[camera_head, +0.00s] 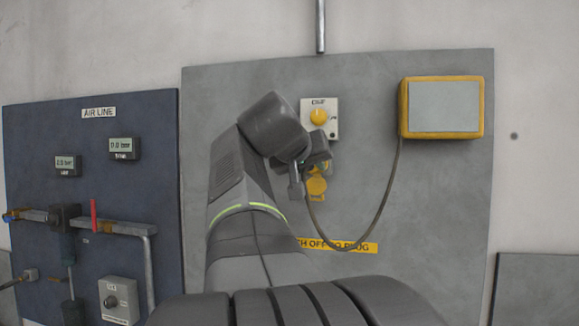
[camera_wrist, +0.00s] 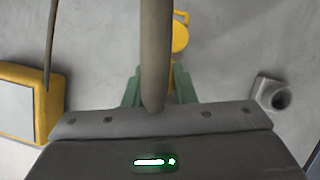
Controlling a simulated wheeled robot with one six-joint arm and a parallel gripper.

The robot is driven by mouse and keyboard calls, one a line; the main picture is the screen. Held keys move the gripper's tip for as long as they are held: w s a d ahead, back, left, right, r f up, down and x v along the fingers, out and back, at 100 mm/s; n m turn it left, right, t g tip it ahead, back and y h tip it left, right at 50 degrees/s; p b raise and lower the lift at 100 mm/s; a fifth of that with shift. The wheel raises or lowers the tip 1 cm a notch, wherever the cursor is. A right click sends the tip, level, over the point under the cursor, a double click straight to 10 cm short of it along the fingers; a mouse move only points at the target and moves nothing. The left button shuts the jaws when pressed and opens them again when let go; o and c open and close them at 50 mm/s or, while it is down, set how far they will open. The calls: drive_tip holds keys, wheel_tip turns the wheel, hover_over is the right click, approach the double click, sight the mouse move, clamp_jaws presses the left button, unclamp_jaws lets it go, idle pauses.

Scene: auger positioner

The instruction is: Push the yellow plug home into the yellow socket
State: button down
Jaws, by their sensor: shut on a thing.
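My gripper (camera_head: 308,168) is at the grey panel, below the white switch plate. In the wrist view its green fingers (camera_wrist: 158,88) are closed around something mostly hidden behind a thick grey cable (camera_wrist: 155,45). The cable (camera_head: 391,190) loops from the yellow box to my gripper, so the held thing appears to be the plug. A round yellow flap (camera_head: 316,186) shows just below the gripper, and also in the wrist view (camera_wrist: 180,38); it seems to belong to the yellow socket. The socket opening is hidden, and I cannot tell how deep the plug sits.
A yellow box (camera_head: 442,107) with a grey face is at the upper right of the panel. A white plate with a yellow knob (camera_head: 319,117) is just above my gripper. A grey hollow fitting (camera_wrist: 272,95) is at the right of the wrist view. A blue air-line panel (camera_head: 92,180) is left.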

drive_tip(key=shift+w+d+r+p, duration=0.1)
drive_tip(key=shift+w+d+p, duration=0.15)
drive_tip(key=shift+w, duration=0.4)
drive_tip(key=shift+w+d+p, duration=0.15)
drive_tip(key=shift+w+p, duration=0.05)
drive_tip(key=shift+w, duration=0.45)
drive_tip(key=shift+w, duration=0.25)
drive_tip(key=c, duration=1.1)
unclamp_jaws()
drive_tip(key=b+v, duration=0.3)
drive_tip(key=v, duration=1)
drive_tip(key=shift+s+a+r, duration=0.1)
drive_tip(key=shift+s, duration=0.2)
